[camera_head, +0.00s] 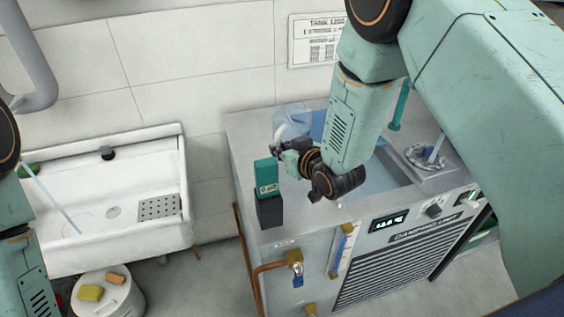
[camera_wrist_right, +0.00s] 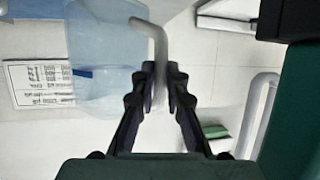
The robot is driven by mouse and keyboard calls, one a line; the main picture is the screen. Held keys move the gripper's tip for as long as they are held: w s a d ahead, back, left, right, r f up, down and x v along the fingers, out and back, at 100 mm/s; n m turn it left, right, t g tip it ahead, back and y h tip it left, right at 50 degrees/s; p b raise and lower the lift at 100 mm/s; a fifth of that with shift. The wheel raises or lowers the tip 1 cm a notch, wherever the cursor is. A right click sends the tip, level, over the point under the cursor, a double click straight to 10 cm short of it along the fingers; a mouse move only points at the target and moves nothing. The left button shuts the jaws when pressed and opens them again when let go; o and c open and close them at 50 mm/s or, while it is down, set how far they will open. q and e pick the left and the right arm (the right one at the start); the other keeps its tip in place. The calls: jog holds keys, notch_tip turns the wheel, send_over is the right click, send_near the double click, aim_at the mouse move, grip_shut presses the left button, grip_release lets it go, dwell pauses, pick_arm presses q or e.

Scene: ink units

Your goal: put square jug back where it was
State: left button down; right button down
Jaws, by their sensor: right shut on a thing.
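The square jug (camera_head: 292,122) is clear, pale and bluish, and shows at the back left of the cooling unit in the head view. In the right wrist view the jug (camera_wrist_right: 105,65) fills the upper left, with its pale handle (camera_wrist_right: 153,40) running down between the fingers. My right gripper (camera_head: 280,148) is shut on that handle; it also shows in the right wrist view (camera_wrist_right: 161,85). My wrist and fingers hide part of the jug in the head view. I cannot tell whether its base touches the unit. My left gripper is out of view.
The cooling unit (camera_head: 390,250) has an open water bath (camera_head: 380,176). A green-and-black box (camera_head: 267,190) stands at its left front corner. A white sink (camera_head: 100,245) is at left, with a bin (camera_head: 123,290) carrying sponges below. A tiled wall closes the back.

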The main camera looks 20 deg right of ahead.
aim_at(279, 160)
jog(key=f, duration=0.3)
jog(key=shift+s+a+f, duration=0.1)
jog(key=shift+s+a, duration=0.1)
jog(key=shift+s, duration=0.05)
jog(key=shift+w+d+f, duration=0.15)
jog(key=shift+w+f, duration=0.1)
jog(key=shift+f, duration=0.2)
jog(key=c, duration=1.5)
grip_release()
jog(key=shift+s, duration=0.3)
jog(key=shift+o, duration=0.6)
jog(key=shift+w, duration=0.15)
